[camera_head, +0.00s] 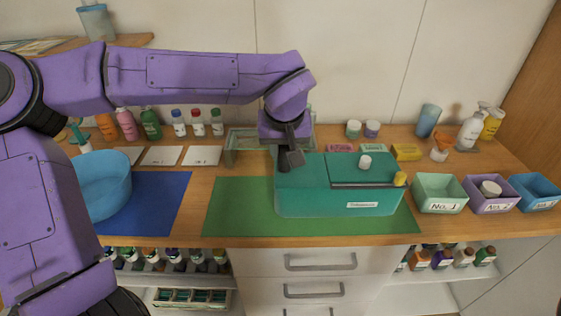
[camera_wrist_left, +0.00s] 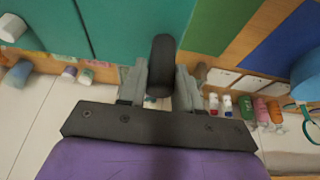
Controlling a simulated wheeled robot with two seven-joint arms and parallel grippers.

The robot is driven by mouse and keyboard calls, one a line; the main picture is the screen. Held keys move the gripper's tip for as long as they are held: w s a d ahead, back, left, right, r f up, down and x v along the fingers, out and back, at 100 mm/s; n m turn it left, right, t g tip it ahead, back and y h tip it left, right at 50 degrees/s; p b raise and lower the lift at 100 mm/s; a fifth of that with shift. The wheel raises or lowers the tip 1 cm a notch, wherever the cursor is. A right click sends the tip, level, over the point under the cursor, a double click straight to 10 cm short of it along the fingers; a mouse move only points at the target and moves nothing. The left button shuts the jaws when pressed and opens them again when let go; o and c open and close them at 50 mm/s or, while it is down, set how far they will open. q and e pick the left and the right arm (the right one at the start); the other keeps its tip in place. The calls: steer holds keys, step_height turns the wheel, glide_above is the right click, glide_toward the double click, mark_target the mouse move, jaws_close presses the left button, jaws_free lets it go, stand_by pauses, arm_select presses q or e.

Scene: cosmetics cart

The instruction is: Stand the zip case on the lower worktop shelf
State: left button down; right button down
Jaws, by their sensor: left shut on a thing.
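My left gripper (camera_head: 291,158) hangs over the back left part of the teal box and points down. In the left wrist view its two grey fingers (camera_wrist_left: 160,90) are shut on a dark, rounded upright piece (camera_wrist_left: 162,60), which looks like the zip case seen edge-on. In the head view that piece is mostly hidden by the gripper. A pale green low stand (camera_head: 236,146) is on the worktop just behind and left of the gripper, partly covered by my wrist; I cannot tell whether it is the lower worktop shelf. My right gripper is out of view.
A blue basin (camera_head: 103,185), white cards (camera_head: 202,156) and bottles lie left; labelled bins (camera_head: 440,192) stand right. Bare green mat is left of the box.

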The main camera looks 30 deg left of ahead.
arm_select(q)
steer(key=w, duration=0.1)
steer(key=w+a+f, duration=0.1)
steer(key=w+a+p, duration=0.1)
steer(key=shift+a+f, duration=0.25)
steer(key=a+p+x, duration=0.1)
steer(key=p+x, duration=0.1)
steer(key=x, duration=0.8)
steer(key=shift+a, duration=0.15)
steer(key=shift+r, duration=0.15)
steer(key=c, duration=0.8)
jaws_free()
steer(key=shift+s+r, duration=0.1)
